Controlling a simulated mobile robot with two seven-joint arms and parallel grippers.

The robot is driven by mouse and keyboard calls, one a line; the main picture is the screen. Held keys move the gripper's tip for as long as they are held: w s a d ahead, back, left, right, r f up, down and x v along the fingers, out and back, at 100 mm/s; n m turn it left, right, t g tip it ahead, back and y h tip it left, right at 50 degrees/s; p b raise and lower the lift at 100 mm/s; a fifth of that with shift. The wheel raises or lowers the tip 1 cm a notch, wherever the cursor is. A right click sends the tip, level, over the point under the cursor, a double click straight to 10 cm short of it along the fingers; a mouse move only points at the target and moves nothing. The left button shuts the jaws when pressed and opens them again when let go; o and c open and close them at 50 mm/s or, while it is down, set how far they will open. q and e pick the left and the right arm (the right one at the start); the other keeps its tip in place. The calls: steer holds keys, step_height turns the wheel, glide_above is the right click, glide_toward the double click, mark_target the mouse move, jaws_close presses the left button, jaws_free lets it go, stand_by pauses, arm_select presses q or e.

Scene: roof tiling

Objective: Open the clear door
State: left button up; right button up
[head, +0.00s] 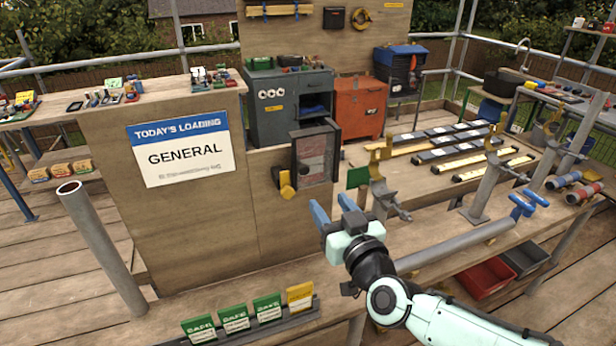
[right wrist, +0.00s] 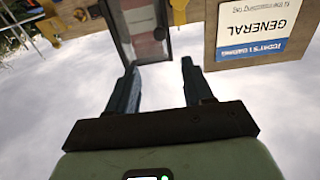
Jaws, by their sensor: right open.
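The clear door (head: 316,158) is a see-through panel in a dark frame, upright at the right end of the wooden board, with reddish shapes visible through it. I cannot tell whether it is fully closed. A yellow piece (head: 287,186) sits at its lower left. In the right wrist view the door (right wrist: 140,25) appears upside down beyond the fingers. My right gripper (head: 332,207) is open and empty, below the door and apart from it. Its two blue fingers (right wrist: 158,66) are parallel in the wrist view. My left gripper is not in view.
A wooden board (head: 220,215) with a "General" sign (head: 182,148) stands left of the door. A grey cabinet (head: 285,105) and an orange box (head: 361,107) stand behind. A metal post and bracket (head: 385,190) rise right of my gripper. Tags (head: 234,318) stand in front.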

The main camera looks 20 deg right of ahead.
mark_target(305, 171)
steer(key=w, duration=1.2)
steer(key=shift+w+a+f, duration=0.1)
steer(key=shift+a, duration=0.15)
jaws_close()
